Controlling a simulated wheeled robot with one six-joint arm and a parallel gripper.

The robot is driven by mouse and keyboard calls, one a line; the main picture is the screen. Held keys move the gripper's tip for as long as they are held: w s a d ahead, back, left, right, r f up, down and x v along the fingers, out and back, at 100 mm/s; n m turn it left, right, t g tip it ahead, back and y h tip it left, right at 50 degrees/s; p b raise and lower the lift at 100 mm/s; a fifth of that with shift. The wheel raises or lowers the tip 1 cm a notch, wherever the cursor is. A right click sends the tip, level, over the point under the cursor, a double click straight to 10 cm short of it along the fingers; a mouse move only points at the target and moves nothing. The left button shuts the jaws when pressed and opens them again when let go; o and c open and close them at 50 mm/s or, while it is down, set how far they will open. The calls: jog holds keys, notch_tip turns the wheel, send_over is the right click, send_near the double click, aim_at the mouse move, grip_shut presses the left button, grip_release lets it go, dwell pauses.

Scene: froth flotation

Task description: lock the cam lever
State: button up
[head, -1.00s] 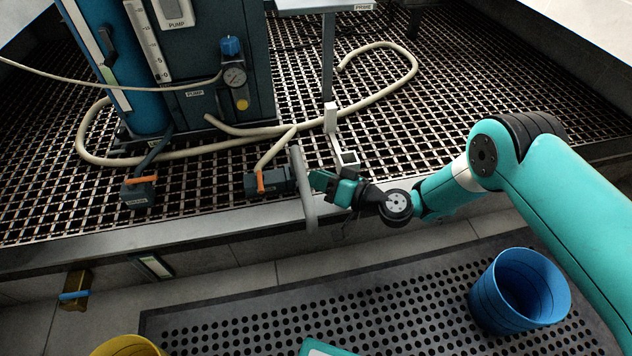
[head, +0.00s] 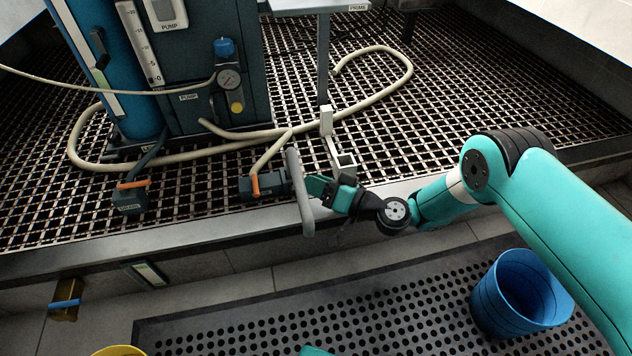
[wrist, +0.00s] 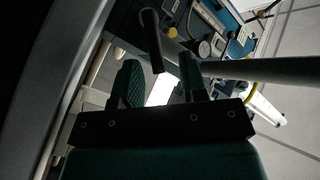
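A long pale grey bar (head: 300,192), which looks like the cam lever, stands nearly upright at the right end of a dark hose coupling (head: 266,184) with an orange handle (head: 255,184). My gripper (head: 312,187) is just right of the bar, near its middle; the head view does not show clearly whether they touch. In the wrist view my gripper (wrist: 160,78) has its two green fingers apart with a bright gap between them. A dark grey rod end (wrist: 152,42) shows beyond the fingertips. A pale grey bar (wrist: 262,70) runs rightward beside the right finger.
A white square-ended bracket (head: 343,161) stands just behind my gripper. A second block with an orange handle (head: 133,184) is at left on the grating. A beige hose (head: 380,98) loops behind. The blue pump cabinet (head: 218,60) is at back. A blue bucket (head: 518,295) stands front right.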

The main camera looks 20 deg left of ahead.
jog(key=shift+w+d+r+p, duration=0.1)
jog(key=shift+d+p, duration=0.1)
jog(key=shift+p, duration=0.1)
jog(key=p, duration=0.2)
jog(key=d+p, duration=0.1)
jog(key=p, duration=0.1)
jog(key=shift+d+r, duration=0.2)
jog(key=shift+r, duration=0.1)
jog(key=d+p, duration=0.2)
jog(key=p, duration=0.2)
jog(key=s+d+p, duration=0.1)
jog(key=d+p, duration=0.1)
jog(key=p, duration=0.2)
jog(key=shift+p, duration=0.3)
jog(key=s+d+p, duration=0.2)
jog(key=d+p, duration=0.7)
jog(key=d, duration=0.2)
jog(key=shift+s+d+f, duration=0.2)
jog(key=shift+s+f, duration=0.1)
jog(key=shift+f, duration=0.1)
